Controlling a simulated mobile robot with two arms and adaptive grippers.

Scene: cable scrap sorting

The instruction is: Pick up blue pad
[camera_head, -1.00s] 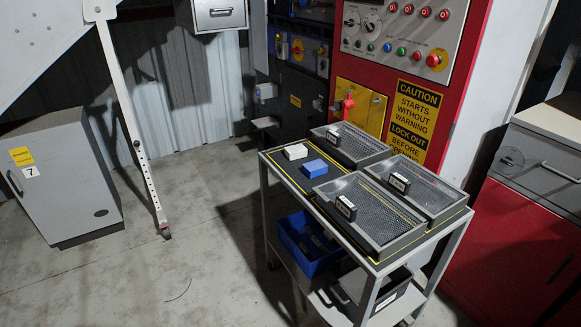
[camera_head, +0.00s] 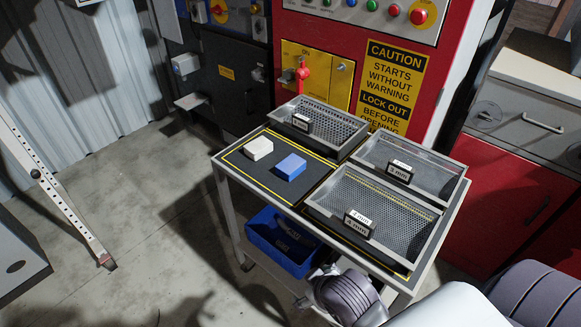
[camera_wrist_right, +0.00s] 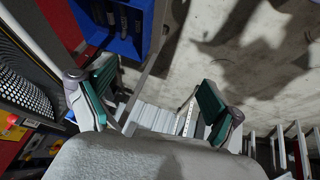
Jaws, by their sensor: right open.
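The blue pad (camera_head: 290,167) is a small block lying flat on the dark mat (camera_head: 259,181) at the left part of the cart top in the head view. A white pad (camera_head: 258,149) lies behind it, to its left. My right arm comes in from the bottom right, its wrist low beside the front of the cart, below the blue pad and apart from it. In the right wrist view my right gripper (camera_wrist_right: 153,102) is open and empty, its green-lined fingers wide apart. The blue pad does not show there. My left gripper is not in view.
Three mesh trays with labels fill the rest of the cart top: back (camera_head: 352,152), right (camera_head: 455,191) and front (camera_head: 424,250). A blue bin (camera_head: 262,235) stands on the lower shelf; it also shows in the right wrist view (camera_wrist_right: 122,45). A red machine stands behind.

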